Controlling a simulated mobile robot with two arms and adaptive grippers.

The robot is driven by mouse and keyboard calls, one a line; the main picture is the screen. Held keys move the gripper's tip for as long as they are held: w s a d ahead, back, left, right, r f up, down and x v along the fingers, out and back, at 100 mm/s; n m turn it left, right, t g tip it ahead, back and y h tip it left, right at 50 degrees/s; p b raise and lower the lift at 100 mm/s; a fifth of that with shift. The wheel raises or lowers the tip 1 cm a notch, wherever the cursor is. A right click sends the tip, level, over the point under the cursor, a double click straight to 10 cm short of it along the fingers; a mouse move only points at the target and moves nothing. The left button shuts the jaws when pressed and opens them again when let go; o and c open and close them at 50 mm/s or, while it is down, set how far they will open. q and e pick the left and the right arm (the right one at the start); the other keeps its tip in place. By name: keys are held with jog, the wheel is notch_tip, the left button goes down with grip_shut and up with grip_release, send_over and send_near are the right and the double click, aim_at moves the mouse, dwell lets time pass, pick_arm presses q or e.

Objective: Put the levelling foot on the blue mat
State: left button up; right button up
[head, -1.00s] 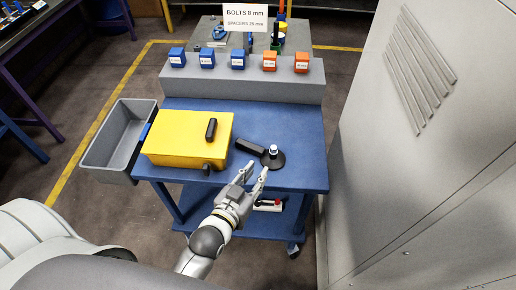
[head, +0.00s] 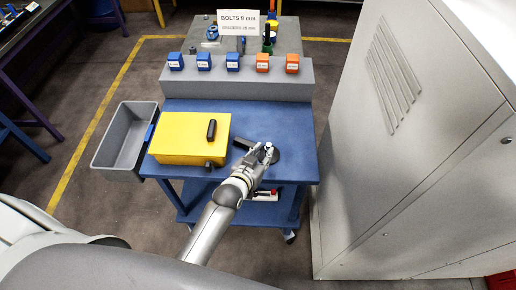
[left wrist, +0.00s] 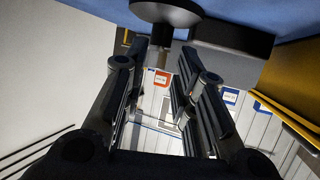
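The levelling foot (head: 275,155) has a round black base and a pale stem, and stands on the blue cart top (head: 292,128). In the left wrist view its black base (left wrist: 165,13) is at the top, with the stem (left wrist: 157,56) between my fingers. My left gripper (head: 267,150) is at the foot and partly covers it. In the left wrist view the gripper (left wrist: 161,62) is open, with a gap visible on each side of the stem. I cannot make out a blue mat separate from the blue cart top. My right gripper is not in view.
A black block (head: 243,143) lies just left of the foot. A yellow case (head: 180,140) and a grey bin (head: 122,142) are farther left. A grey ledge (head: 235,88) with small blue and orange boxes crosses the back. A tall grey cabinet (head: 400,150) stands right.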

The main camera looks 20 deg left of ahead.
aim_at(268, 148)
pick_arm(q)
jog(key=shift+r+p+x, duration=0.15)
jog(key=shift+p+x, duration=0.2)
jog(key=shift+x, duration=0.95)
jog(key=shift+r+p+x, duration=0.1)
jog(key=shift+p+x, duration=0.2)
jog(key=shift+x, duration=1)
jog(key=shift+w+d, duration=0.1)
jog(key=shift+d, duration=0.05)
grip_shut()
